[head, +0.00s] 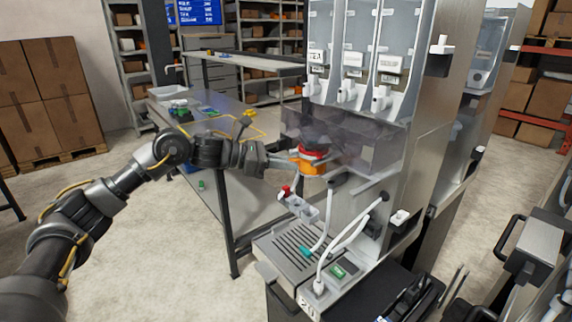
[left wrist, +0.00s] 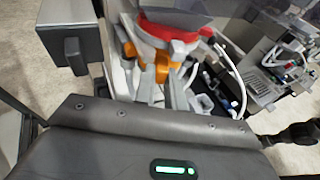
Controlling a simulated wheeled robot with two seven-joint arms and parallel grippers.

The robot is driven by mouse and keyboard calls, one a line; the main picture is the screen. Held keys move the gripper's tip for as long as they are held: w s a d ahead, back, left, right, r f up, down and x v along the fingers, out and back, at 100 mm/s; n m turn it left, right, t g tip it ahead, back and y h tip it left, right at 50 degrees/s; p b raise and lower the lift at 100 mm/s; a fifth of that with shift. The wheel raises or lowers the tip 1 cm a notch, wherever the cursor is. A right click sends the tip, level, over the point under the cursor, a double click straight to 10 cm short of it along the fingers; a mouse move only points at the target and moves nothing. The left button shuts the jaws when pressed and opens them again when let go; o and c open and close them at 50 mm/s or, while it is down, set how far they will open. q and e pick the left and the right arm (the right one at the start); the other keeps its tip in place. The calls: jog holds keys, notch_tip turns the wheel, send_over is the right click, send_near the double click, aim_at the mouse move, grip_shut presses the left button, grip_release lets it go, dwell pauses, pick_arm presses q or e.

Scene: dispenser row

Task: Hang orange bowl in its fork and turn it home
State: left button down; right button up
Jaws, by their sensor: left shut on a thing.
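The orange bowl (head: 308,168) is in my left gripper (head: 290,164), which is shut on it, at the front of the dispenser in the head view. A red ring (head: 313,153) sits directly above the bowl, under a dark, see-through panel. In the left wrist view the orange bowl (left wrist: 163,66) shows between the fingers, with the red ring (left wrist: 178,33) and a pale grey band close above it. The fork is hard to make out, and I cannot tell whether the bowl is seated in it. My right gripper is not in view.
The dispenser's drip tray (head: 292,252) lies below the bowl, with white hoses (head: 350,235) beside it. Clear hoppers (head: 355,45) with white taps stand above. A steel table (head: 215,108) with small parts is behind my left arm. Open floor lies at the left.

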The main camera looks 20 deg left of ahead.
pick_arm(q)
jog(key=shift+w+a+g, duration=0.1)
jog(key=shift+w+g, duration=0.1)
jog(key=shift+g, duration=0.1)
jog(key=shift+m, duration=0.3)
jog(key=c, duration=1.4)
grip_release()
jog(key=shift+b+v, duration=0.6)
jog(key=shift+v, duration=3.45)
